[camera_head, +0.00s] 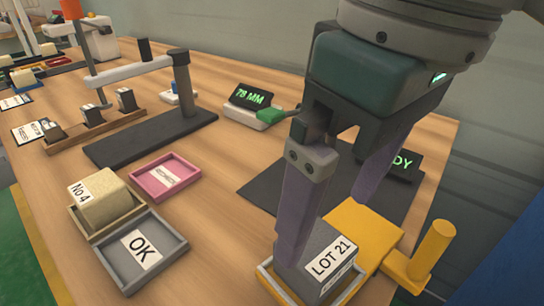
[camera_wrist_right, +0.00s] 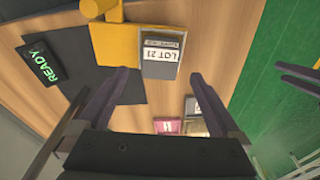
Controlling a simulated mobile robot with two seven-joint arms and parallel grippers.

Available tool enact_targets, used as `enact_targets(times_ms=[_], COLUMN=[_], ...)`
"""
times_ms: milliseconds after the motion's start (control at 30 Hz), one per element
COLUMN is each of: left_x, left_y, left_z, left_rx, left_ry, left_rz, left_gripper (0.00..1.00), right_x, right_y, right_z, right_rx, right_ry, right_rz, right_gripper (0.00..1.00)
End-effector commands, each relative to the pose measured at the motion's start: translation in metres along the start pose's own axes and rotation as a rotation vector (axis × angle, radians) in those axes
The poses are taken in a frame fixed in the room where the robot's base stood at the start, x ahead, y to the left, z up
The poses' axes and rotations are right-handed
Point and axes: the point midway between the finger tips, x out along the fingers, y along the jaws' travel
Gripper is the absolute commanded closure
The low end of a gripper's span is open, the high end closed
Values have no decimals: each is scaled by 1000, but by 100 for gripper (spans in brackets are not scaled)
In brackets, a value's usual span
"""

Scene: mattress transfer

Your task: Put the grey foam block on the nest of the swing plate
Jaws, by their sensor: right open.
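The grey foam block (camera_head: 328,262), labelled LOT 21, sits upright at the near end of the yellow swing plate (camera_head: 358,228). A yellow-edged rim shows around its base, seemingly the nest; its floor is hidden. In the right wrist view the block (camera_wrist_right: 160,58) lies beyond and between my fingertips, beside the yellow plate (camera_wrist_right: 112,45). My right gripper (camera_head: 328,228) is open above the block, one finger covering part of it in the head view. In the wrist view I see no finger contact. Purple fingers, likely my left gripper (camera_wrist_right: 298,74), show at the right edge of the wrist view.
A yellow post handle (camera_head: 432,250) stands right of the plate. Left are a grey OK tray (camera_head: 176,236), a pink tray (camera_head: 188,173) and a cream No 4 block (camera_head: 98,200) in a brown tray. A 78 MM gauge (camera_head: 250,97) and a READY display (camera_wrist_right: 38,64) stand behind.

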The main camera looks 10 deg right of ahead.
Motion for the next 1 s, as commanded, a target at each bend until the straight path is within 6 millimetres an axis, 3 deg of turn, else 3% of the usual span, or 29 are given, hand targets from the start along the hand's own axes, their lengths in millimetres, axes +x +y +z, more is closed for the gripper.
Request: enact_targets(times_ms=[100,300,900,1000], left_x=[-2,-4,-4,-11], left_y=[1,1,0,-1], left_z=[-1,-1,-1,-3], left_rx=[-4,-5,2,3], left_ry=[0,0,-1,0], left_rz=[3,4,-1,-3], left_gripper=[50,50,50,50], right_x=[-25,-46,-49,-56], right_y=[0,0,0,-12], right_z=[-1,0,0,-5], right_rx=[-2,0,2,40], right_ry=[5,1,-1,6], right_rz=[2,0,-2,-66], right_gripper=[0,0,0,0])
